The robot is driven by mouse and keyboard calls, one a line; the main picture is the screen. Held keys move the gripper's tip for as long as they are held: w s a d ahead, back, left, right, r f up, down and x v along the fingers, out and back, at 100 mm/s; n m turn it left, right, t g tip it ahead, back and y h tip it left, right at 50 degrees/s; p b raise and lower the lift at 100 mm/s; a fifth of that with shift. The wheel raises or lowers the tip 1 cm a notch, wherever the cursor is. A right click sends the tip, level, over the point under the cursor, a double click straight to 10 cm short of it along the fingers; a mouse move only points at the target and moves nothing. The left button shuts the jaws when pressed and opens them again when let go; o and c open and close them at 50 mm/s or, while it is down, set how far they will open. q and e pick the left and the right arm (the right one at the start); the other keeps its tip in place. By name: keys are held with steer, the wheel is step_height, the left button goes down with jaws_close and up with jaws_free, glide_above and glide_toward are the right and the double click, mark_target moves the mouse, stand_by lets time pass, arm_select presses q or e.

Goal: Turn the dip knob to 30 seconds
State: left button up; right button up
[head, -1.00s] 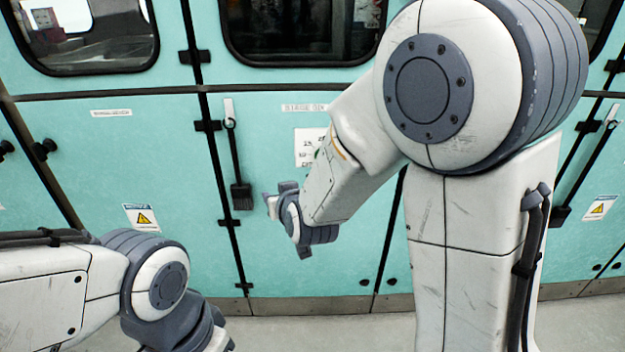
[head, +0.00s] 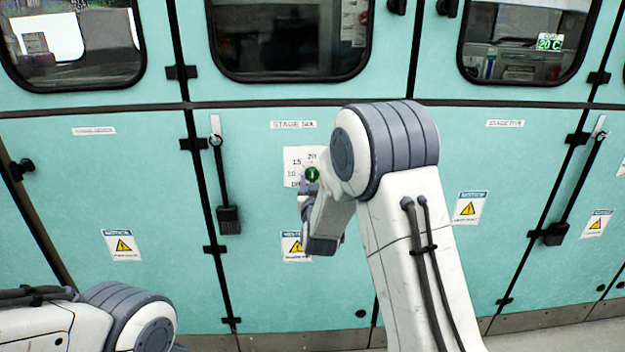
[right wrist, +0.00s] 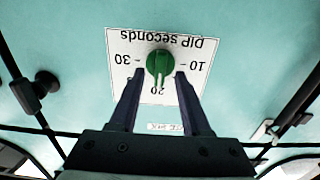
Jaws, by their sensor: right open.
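The green dip knob (head: 312,174) sits on a white dial label (head: 292,160) on the teal panel marked stage six. In the right wrist view, which is upside down, the knob (right wrist: 159,62) has its ridge lined up with the 20; the 30 is at left and the 10 at right. My right gripper (right wrist: 159,77) is open, its two dark fingertips on either side of the knob's lower part in that view. I cannot tell whether they touch it. In the head view the right gripper (head: 308,195) is partly hidden by my arm. My left gripper is out of view.
A dark handle (head: 228,218) hangs on the panel left of the dial. A notice sticker (head: 293,245) is below the dial. A black knob (head: 20,169) is on the far-left panel. Windows line the top. The panel around the dial is clear.

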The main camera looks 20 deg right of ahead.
steer(key=shift+x, duration=0.8)
jaws_close()
steer(key=m+b, duration=0.3)
steer(key=shift+f, duration=0.2)
steer(key=m+b, duration=1.2)
steer(key=b, duration=0.1)
steer(key=shift+d+f, duration=0.2)
steer(key=shift+r+m+b, duration=0.1)
steer(key=shift+m+b, duration=1.4)
steer(key=shift+m, duration=0.1)
